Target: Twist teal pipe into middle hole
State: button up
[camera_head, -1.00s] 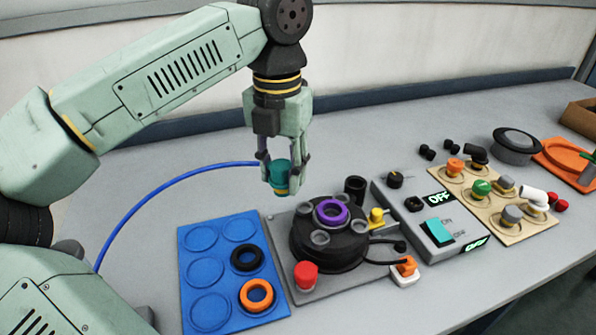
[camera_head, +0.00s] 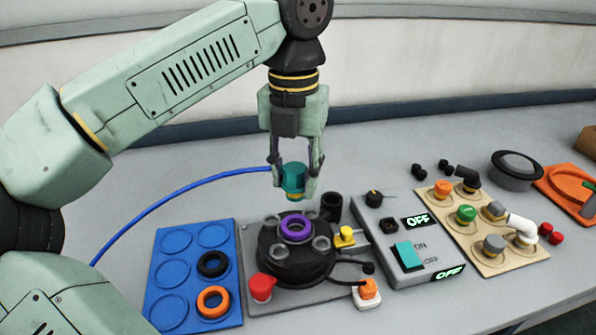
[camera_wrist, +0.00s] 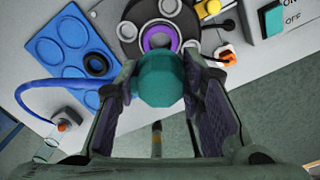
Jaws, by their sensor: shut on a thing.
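My gripper (camera_head: 294,178) is shut on the teal pipe (camera_head: 292,181), which has a yellow band near its lower end. The pipe hangs upright above the round black tank (camera_head: 292,262), apart from it. A purple ring (camera_head: 297,228) sits around the middle hole on top of the tank, with several grey ports around it. In the wrist view the teal pipe (camera_wrist: 161,80) sits between both fingers and covers part of the purple ring (camera_wrist: 158,38). The inside of the middle hole is mostly hidden.
A blue tray (camera_head: 172,295) at left holds a black ring (camera_head: 213,264) and an orange ring (camera_head: 213,301). A red knob (camera_head: 262,287) and yellow knob (camera_head: 344,237) flank the tank. A switch box (camera_head: 410,250) reading OFF stands right. A blue hose (camera_head: 165,198) curves behind.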

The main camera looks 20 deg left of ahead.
aim_at(295, 200)
jog(key=shift+f+b, duration=1.9)
jog(key=shift+f, duration=0.85)
jog(key=shift+f+b, duration=0.3)
jog(key=shift+f+b, duration=0.3)
jog(key=shift+f, duration=0.1)
jog(key=shift+f+b, duration=0.7)
jog(key=shift+f, duration=0.05)
dwell(0.3)
jog(key=o, duration=1.4)
jog(key=o, duration=0.8)
jog(key=shift+o, duration=0.2)
